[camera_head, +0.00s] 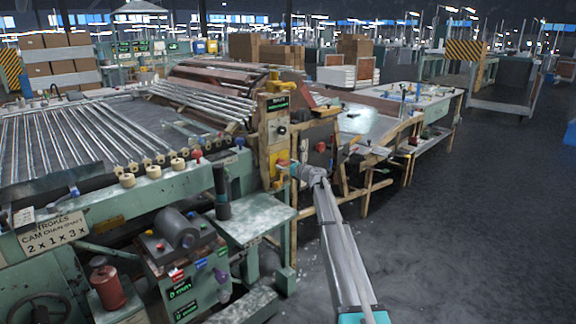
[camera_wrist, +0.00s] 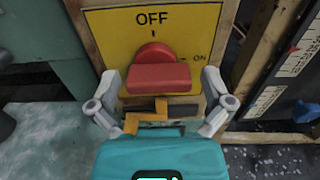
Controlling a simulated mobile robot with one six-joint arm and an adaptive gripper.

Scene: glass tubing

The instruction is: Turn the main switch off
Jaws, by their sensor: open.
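The main switch (camera_wrist: 158,76) is a red knob with a wide red grip bar. The bar lies horizontally across the picture in the wrist view. It sits on a yellow plate (camera_wrist: 108,30) with "OFF" printed above the knob and "ON" to its right. My gripper (camera_wrist: 160,84) is open, with one grey finger on each side of the red bar. A gap shows between the bar and each finger, and I see no clear contact. In the head view my gripper (camera_head: 290,168) reaches the wooden post, and it largely hides the switch there.
A wooden post (camera_head: 267,150) carries the panel. A green machine with glass tubes (camera_head: 85,135) stands to the left. A dark panel with white scales (camera_wrist: 285,80) is close on the right. The dark floor (camera_head: 460,230) is clear to the right.

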